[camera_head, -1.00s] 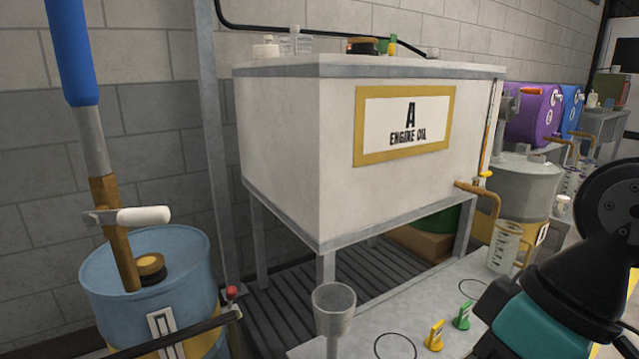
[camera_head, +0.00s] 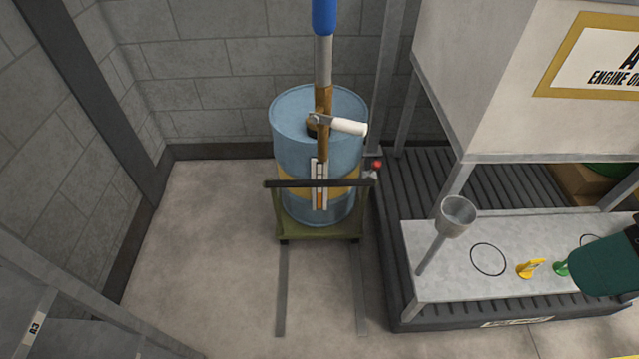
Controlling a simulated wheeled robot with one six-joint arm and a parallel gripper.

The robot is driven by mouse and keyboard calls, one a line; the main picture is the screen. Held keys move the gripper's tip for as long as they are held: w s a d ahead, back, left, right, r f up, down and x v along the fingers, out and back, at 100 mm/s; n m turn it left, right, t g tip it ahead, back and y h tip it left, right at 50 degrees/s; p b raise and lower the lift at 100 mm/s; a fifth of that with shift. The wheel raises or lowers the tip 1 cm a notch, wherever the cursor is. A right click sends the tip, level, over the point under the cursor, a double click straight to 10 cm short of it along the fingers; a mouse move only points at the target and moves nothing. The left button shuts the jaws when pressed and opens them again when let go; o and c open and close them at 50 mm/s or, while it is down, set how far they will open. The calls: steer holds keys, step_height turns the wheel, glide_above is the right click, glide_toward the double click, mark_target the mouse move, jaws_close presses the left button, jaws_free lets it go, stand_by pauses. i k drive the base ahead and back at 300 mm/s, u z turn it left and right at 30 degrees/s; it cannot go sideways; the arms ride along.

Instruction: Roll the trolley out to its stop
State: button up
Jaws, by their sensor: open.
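The trolley (camera_head: 293,231) is a low olive-green platform with a dark push bar (camera_head: 318,183) across its front. It carries a blue drum (camera_head: 290,128) with a yellow band and a pump with a white handle (camera_head: 346,125). It stands near the back wall, at the far part of two grey floor rails (camera_head: 282,290) that run toward me. I cannot make out a stop at the near ends of the rails. Only a teal and black part of my arm shows at the right edge, well apart from the trolley; my gripper is out of view.
Right of the trolley are a red knob (camera_head: 377,164), a ribbed black platform (camera_head: 400,180) and a grey bench (camera_head: 450,270) with a funnel (camera_head: 458,215) and yellow and green items. The engine oil tank (camera_head: 490,90) stands above. A grey frame (camera_head: 75,300) fills the lower left. Floor between is clear.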

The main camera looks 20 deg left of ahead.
mark_target(316, 200)
steer(key=u, duration=1.05)
